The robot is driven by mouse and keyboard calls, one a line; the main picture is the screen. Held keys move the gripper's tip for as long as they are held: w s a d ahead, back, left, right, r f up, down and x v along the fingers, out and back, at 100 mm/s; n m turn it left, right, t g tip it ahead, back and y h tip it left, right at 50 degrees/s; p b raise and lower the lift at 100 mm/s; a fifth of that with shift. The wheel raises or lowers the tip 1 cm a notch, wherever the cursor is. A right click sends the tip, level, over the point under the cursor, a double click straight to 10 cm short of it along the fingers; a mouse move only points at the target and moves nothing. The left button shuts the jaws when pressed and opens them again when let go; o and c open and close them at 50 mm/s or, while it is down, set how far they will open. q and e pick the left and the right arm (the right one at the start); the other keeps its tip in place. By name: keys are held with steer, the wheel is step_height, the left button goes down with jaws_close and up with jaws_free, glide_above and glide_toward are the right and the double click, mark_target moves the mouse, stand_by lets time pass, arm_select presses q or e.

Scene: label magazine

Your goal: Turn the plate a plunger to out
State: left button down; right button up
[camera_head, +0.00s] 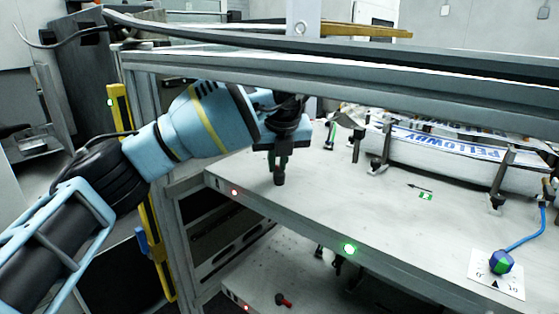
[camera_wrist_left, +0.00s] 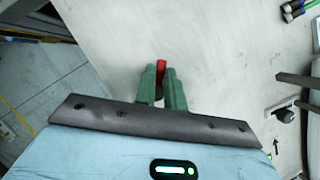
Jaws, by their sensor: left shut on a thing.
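My left gripper (camera_head: 279,178) reaches over the left part of the upper white plate (camera_head: 320,205), fingers pointing down. In the left wrist view its green fingers (camera_wrist_left: 161,80) are shut on a small plunger with a red end (camera_wrist_left: 161,65). In the head view the gripper hides the held plunger. Another red and black plunger (camera_head: 284,300) shows on the lower plate (camera_head: 255,275). My right gripper is in neither view.
A stack of white printed labels (camera_head: 440,148) lies at the back right between dark clamps (camera_head: 378,160). A blue and green knob (camera_head: 501,262) sits on a white scale card at the right. A metal frame beam (camera_head: 330,72) crosses above the plate. The plate's middle is mostly clear.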

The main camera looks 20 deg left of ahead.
arm_select(q)
steer(key=shift+a+n+y, duration=0.15)
steer(key=shift+n+y, duration=0.25)
steer(key=shift+n, duration=0.6)
steer(key=shift+g, duration=0.3)
steer(key=c, duration=1.5)
jaws_free()
